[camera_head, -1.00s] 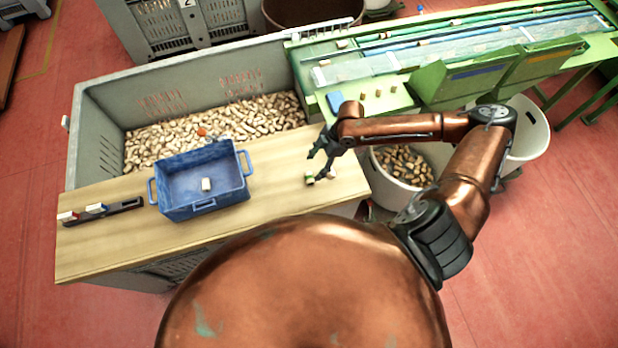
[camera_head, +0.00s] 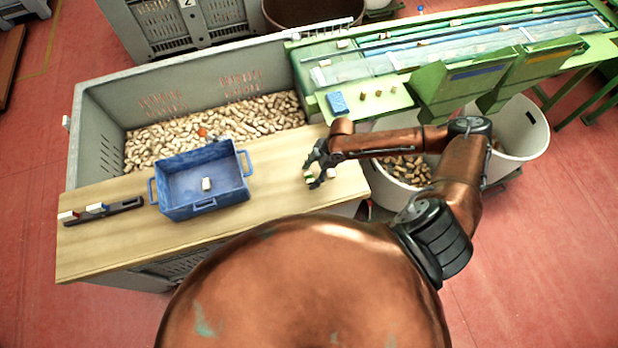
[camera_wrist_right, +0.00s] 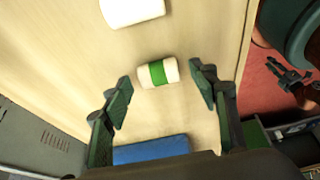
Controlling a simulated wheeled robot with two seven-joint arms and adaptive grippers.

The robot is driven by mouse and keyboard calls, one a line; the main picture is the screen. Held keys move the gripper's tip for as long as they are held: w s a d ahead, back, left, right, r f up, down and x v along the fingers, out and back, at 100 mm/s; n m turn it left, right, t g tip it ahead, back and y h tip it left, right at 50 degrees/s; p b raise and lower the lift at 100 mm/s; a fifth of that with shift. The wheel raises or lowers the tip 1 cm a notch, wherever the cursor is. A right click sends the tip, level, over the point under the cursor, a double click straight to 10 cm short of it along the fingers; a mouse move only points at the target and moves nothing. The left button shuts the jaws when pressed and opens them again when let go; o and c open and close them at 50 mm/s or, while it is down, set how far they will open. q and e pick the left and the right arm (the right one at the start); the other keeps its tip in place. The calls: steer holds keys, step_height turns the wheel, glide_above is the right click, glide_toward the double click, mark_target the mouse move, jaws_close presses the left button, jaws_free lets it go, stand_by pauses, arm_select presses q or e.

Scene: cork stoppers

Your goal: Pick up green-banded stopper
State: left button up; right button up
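The green-banded stopper (camera_wrist_right: 158,73) is pale with a green band round its middle and lies on its side on the wooden board. In the head view it shows small (camera_head: 307,176) at the board's right part, partly hidden by my right gripper (camera_head: 315,177). In the right wrist view my right gripper (camera_wrist_right: 160,79) is open, with one finger on each side of the stopper and a visible gap at both ends. Its fingertips are close to the stopper but not closed on it. My left gripper is not in view.
A plain pale stopper (camera_wrist_right: 132,12) lies close by on the board. A blue crate (camera_head: 247,188) with one stopper inside stands left on the board (camera_head: 280,215). A dark rack (camera_head: 118,208) lies further left. A grey bin (camera_head: 88,130) of corks stands behind.

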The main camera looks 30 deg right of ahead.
steer(key=c, duration=0.8)
steer(key=shift+o, duration=0.2)
